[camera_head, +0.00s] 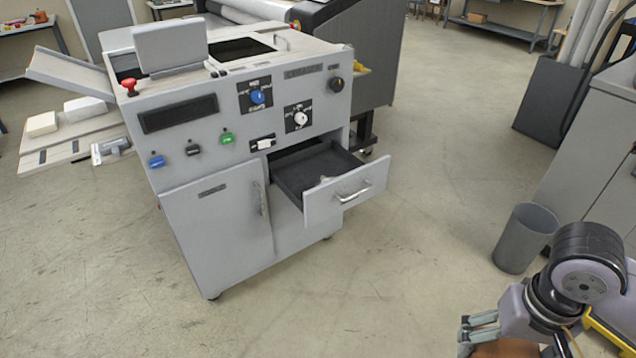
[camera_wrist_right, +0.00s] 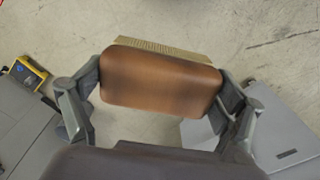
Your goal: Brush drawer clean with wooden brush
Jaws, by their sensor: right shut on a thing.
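The drawer (camera_head: 322,208) is pulled open from the front of the grey laminator machine (camera_head: 200,160). It has a dark interior, a grey front panel and a metal handle. A small pale patch (camera_head: 325,180) shows inside near the front panel; I cannot tell what it is. My right gripper (camera_head: 470,338) is at the bottom right of the head view, well apart from the drawer. In the right wrist view it is shut on the wooden brush (camera_wrist_right: 160,78), with a brown block between the fingers and pale bristles (camera_wrist_right: 165,47) along its far edge. My left gripper is not in view.
A grey bin (camera_head: 525,238) stands on the floor at the right, beside a grey cabinet (camera_head: 590,150). A closed cabinet door (camera_head: 220,228) is left of the drawer. The concrete floor (camera_head: 420,215) between the drawer and the bin is clear.

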